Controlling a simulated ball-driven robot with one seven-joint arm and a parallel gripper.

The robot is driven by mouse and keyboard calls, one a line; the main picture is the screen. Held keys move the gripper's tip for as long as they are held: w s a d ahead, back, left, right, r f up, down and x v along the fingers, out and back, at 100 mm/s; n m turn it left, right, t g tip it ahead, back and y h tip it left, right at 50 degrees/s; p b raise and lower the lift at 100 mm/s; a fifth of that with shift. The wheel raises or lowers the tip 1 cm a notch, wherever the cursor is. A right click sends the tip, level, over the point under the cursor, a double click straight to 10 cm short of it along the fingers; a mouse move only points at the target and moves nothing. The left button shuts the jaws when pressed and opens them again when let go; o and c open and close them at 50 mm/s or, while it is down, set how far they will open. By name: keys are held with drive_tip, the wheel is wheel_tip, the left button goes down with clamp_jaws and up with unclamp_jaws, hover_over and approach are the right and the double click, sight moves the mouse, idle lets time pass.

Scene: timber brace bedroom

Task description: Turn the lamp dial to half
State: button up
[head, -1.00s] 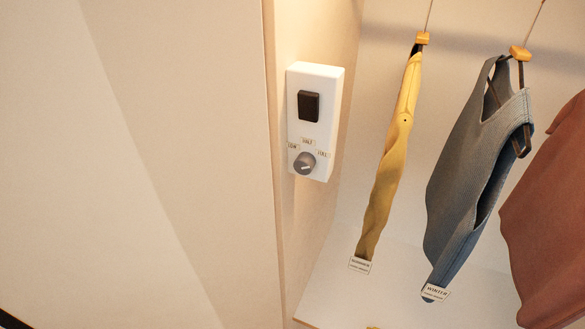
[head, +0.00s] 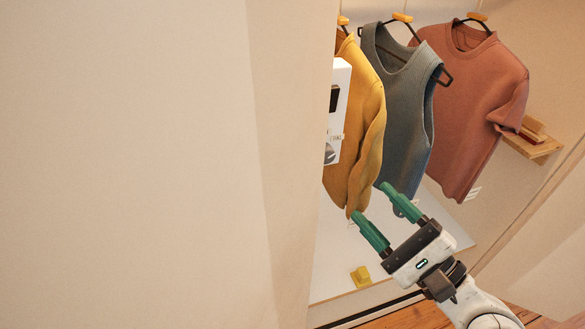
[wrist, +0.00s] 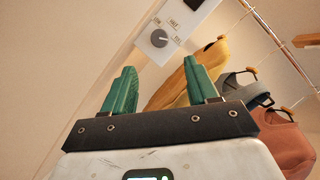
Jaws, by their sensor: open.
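The lamp dial (wrist: 159,38) is a round grey knob with a pale mark on a white control box (wrist: 186,17). Small labels sit around it in the wrist view; I cannot tell surely which one its mark points at. In the head view the box (head: 339,105) is seen nearly edge-on and the dial (head: 329,154) is partly cut off by the wall edge. My gripper (head: 370,201) has two green fingers, spread apart and empty. It is below and to the right of the dial, apart from it. In the wrist view the fingertips (wrist: 158,70) lie below the dial.
Mustard (head: 366,120), grey-blue (head: 402,110) and rust (head: 468,95) garments hang beside the box, close behind my gripper. A plain wall panel (head: 285,150) stands left of the box. A yellow block (head: 361,277) lies on the white floor of the closet.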

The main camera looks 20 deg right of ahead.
sight(330, 159)
drive_tip(key=p+x, duration=0.3)
drive_tip(key=x, duration=0.6)
drive_tip(key=shift+a+r, duration=0.1)
drive_tip(key=shift+w+a+p, duration=0.25)
drive_tip(key=shift+w+p, duration=0.15)
drive_tip(key=shift+w, duration=0.4)
drive_tip(key=c, duration=1)
drive_tip(key=shift+c, duration=0.2)
